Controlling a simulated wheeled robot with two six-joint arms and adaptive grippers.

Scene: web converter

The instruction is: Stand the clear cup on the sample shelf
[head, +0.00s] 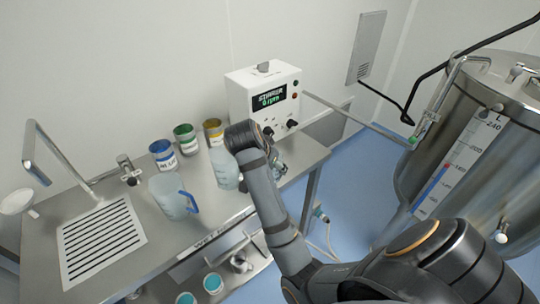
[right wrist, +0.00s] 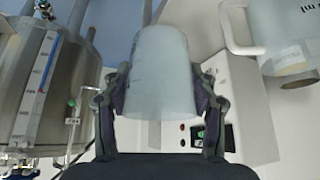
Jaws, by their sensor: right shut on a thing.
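The clear cup (head: 224,168) is a whitish, translucent tapered cup, partly hidden behind my right arm in the head view. It fills the middle of the right wrist view (right wrist: 160,72), where my right gripper (right wrist: 160,98) is shut on it with one finger on each side. In the head view the fingers are mostly hidden by my arm. Whether the cup touches the bench cannot be told. A lower shelf (head: 253,262) shows below the bench front; no readable label marks it as the sample shelf. My left gripper is not in view.
A jug (head: 168,196) with a blue handle stands on the steel bench (head: 130,262), near several paint tins (head: 185,139). A white meter box (head: 262,92) is behind my arm. A faucet (head: 52,150) and drain grid are left; a steel tank (head: 480,150) is right.

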